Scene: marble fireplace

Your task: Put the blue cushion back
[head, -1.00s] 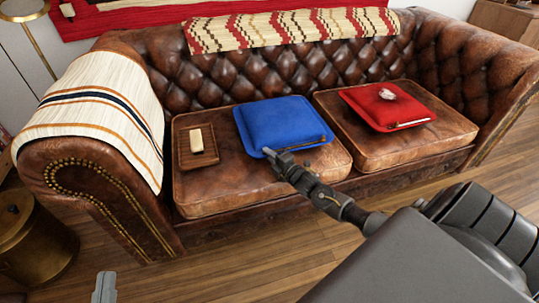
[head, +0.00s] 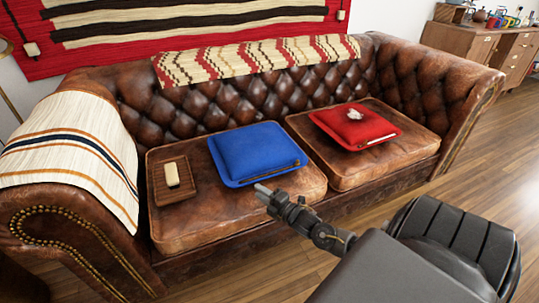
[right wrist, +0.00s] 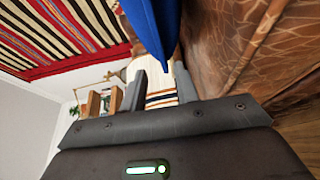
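The blue cushion (head: 258,150) lies flat on the left seat of the brown leather sofa, with a thin brown stick along its front edge. My right gripper (head: 261,189) is just in front of the cushion's front left edge. In the right wrist view its two fingers (right wrist: 162,85) stand apart. The blue cushion's pointed corner (right wrist: 152,25) hangs into view beyond and between the fingertips. I cannot tell whether they touch. My left gripper is not in view.
A brown tray (head: 152,190) with a cream bar (head: 172,174) lies left of the blue cushion. A red cushion (head: 338,127) with a small pale object (head: 354,114) is on the right seat. A striped blanket (head: 70,150) covers the left armrest. The floor (head: 470,165) at right is clear.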

